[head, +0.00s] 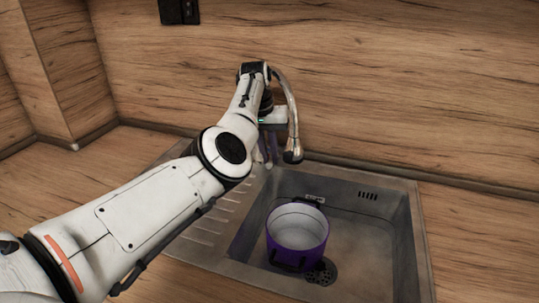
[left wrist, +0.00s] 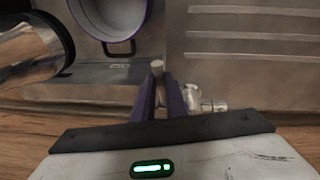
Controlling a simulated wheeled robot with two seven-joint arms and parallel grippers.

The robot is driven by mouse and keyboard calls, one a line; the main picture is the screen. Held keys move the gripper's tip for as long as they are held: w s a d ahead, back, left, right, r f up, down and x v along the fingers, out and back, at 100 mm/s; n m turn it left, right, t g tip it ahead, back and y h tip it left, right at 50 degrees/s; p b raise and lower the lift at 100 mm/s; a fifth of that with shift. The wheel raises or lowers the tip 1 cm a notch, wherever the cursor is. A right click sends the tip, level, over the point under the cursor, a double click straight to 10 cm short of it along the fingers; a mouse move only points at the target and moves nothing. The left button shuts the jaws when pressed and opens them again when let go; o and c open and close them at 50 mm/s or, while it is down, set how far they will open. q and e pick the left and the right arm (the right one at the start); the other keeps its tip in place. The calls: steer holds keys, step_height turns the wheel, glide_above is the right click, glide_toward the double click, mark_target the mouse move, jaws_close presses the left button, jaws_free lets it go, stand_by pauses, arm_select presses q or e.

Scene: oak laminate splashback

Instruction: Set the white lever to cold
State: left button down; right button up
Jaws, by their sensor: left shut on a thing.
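My left gripper (head: 264,152) reaches over the back of the sink beside the tap (head: 290,120). In the left wrist view its two purple fingers (left wrist: 159,88) are close together, shut on the white lever (left wrist: 157,66), whose pale end shows between the fingertips. Metal tap fittings (left wrist: 205,103) show just right of the fingers. The tap's curved chrome spout (left wrist: 30,50) shows at the left of the wrist view. In the head view the arm and gripper hide most of the lever and the tap's base. My right gripper is not in view.
A purple pot (head: 297,245) with a white inside stands in the steel sink (head: 375,240) near the drain. A ribbed drainboard (head: 205,235) lies left of the basin. The wooden splashback (head: 400,90) rises close behind the tap. The counter at right is clear.

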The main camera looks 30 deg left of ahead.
arm_select(q)
steer(key=shift+w+r, duration=0.1)
steer(key=shift+r, duration=0.1)
steer(key=c, duration=1.8)
jaws_free()
steer(key=shift+o, duration=0.2)
steer(key=shift+f, duration=0.1)
steer(key=shift+d+f+t, duration=0.1)
steer(key=shift+f+t, duration=0.05)
steer(key=shift+t, duration=0.15)
